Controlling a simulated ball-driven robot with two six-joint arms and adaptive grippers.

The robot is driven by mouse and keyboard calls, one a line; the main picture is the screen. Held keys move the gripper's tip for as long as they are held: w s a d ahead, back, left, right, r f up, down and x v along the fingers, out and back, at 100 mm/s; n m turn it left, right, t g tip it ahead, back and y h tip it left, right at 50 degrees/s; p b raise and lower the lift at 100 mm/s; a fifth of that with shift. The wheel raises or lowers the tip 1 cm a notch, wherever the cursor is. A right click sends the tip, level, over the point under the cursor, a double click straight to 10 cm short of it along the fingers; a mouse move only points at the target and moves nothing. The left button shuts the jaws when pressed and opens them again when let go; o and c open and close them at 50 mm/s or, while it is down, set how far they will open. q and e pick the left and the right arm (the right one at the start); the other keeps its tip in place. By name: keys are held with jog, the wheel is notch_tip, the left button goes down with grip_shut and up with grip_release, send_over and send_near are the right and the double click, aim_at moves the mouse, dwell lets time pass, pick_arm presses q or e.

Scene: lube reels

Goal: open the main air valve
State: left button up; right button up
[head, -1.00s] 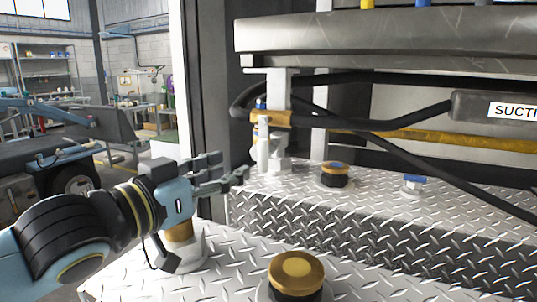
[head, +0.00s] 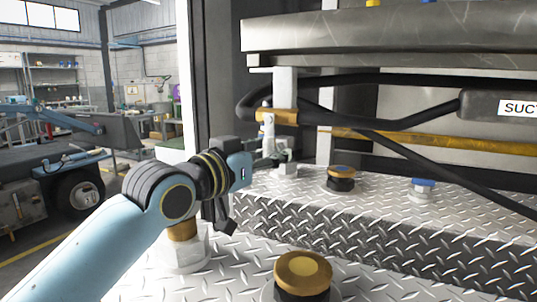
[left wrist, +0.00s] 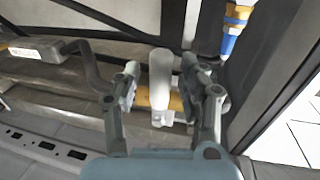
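The valve on the pale post has a white lever handle (head: 268,128) and a brass-coloured body (head: 284,116). In the left wrist view the white handle (left wrist: 161,75) stands between my fingers, in front of the yellow-brass part. My left gripper (left wrist: 168,88) is open, its two fingers on either side of the handle. A gap shows on the left; the right finger is closer, and I cannot tell if it touches. In the head view the left gripper (head: 271,158) is at the handle's lower end, partly hidden by its own wrist. My right gripper is not in view.
The diamond-plate step (head: 375,245) carries a near brass-topped cap (head: 303,270), a farther one (head: 341,176) and a small blue-handled fitting (head: 423,185).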

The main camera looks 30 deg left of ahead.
pick_arm(q)
grip_shut()
jog(key=shift+w+f, duration=0.2)
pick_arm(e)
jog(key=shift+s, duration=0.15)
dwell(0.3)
